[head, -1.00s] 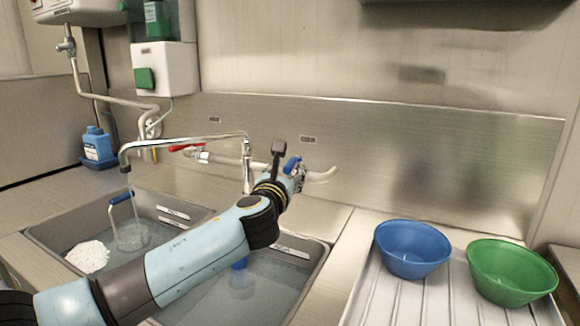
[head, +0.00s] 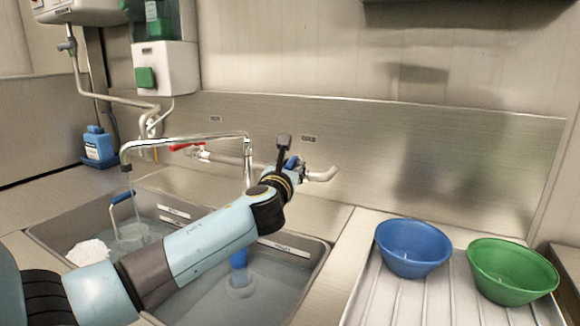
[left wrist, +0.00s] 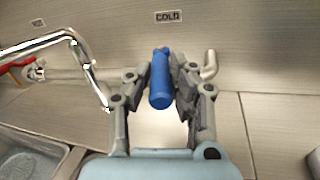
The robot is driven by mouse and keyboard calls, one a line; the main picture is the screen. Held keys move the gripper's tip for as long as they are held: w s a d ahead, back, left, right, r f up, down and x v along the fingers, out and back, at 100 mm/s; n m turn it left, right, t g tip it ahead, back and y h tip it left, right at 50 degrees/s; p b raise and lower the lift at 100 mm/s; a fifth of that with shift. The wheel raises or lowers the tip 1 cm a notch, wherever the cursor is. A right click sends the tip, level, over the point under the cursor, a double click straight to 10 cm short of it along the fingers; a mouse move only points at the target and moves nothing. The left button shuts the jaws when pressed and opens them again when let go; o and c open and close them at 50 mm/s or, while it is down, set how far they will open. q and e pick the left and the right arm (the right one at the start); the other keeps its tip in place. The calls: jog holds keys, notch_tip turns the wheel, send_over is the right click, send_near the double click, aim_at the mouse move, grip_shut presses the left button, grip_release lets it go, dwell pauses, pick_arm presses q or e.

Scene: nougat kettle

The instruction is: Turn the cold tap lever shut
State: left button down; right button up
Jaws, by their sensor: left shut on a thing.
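The cold tap lever is blue and shows small in the head view (head: 291,161), at the right end of the tap pipe. In the left wrist view the lever (left wrist: 160,85) points toward me, below the COLD label (left wrist: 168,16). My left gripper (head: 283,172) is at the lever; in the left wrist view its fingers (left wrist: 164,84) are shut on it from both sides. The long spout (head: 185,140) reaches left over the left basin, and a thin water stream shows below its mouth. My right gripper is not in view.
A red lever (head: 187,146) sits left on the same pipe. Two water-filled basins (head: 322,262) lie below my arm. A blue bowl (head: 412,262) and a green bowl (head: 510,285) stand on the ribbed drainer at right. A blue bottle (head: 98,143) stands far left.

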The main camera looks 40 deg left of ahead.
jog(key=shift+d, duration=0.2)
pick_arm(q)
jog(key=a+m+t+h, duration=0.1)
jog(key=h, duration=0.1)
jog(key=s+a+m+t+h, duration=0.1)
jog(key=h, duration=0.1)
jog(key=shift+a+m, duration=0.15)
jog(key=shift+m, duration=0.25)
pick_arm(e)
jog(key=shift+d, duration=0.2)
